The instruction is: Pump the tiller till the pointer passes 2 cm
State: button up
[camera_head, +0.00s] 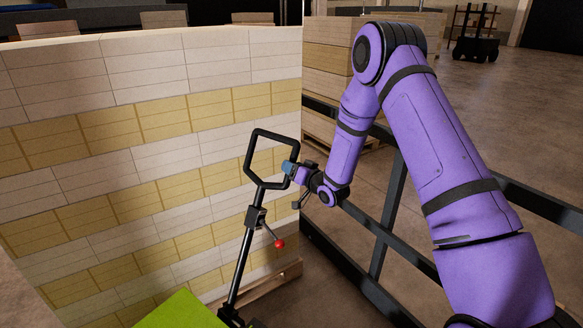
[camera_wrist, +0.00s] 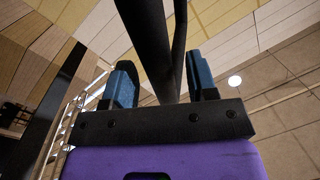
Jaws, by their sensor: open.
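The tiller (camera_head: 239,262) is a black shaft with a black loop handle on top, leaning slightly right in the head view. A small lever with a red knob (camera_head: 279,243) sticks out from its shaft. My gripper (camera_head: 289,169) is at the right side of the loop. In the wrist view my gripper's blue fingers (camera_wrist: 160,70) stand apart, with a black bar of the tiller (camera_wrist: 150,40) passing between them. The fingers look clear of the bar, though contact is hard to judge. I cannot make out a pointer or scale in either view.
A tall stack of white and yellow reams (camera_head: 140,130) on a wooden pallet stands just behind and left of the tiller. A black railing (camera_head: 385,225) runs along the right, under my arm. A green surface (camera_head: 180,312) shows at the bottom. Open floor (camera_head: 500,120) lies beyond the railing.

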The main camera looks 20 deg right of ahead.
jog(key=shift+w+a, duration=0.2)
jog(key=shift+w, duration=0.3)
grip_shut()
jog(key=s+a+r+n, duration=0.2)
jog(key=s+a+r, duration=0.1)
jog(key=s+a, duration=0.5)
jog(key=s+a+r+n+y, duration=0.1)
jog(key=s+a+r+n, duration=0.2)
jog(key=s+a, duration=0.5)
jog(key=a+r, duration=0.1)
jog(key=a, duration=0.5)
jog(key=shift+t, duration=0.3)
jog(key=shift+a+r, duration=0.1)
grip_release()
jog(key=shift+s, duration=0.1)
jog(key=v, duration=0.7)
jog(key=shift+s, duration=0.2)
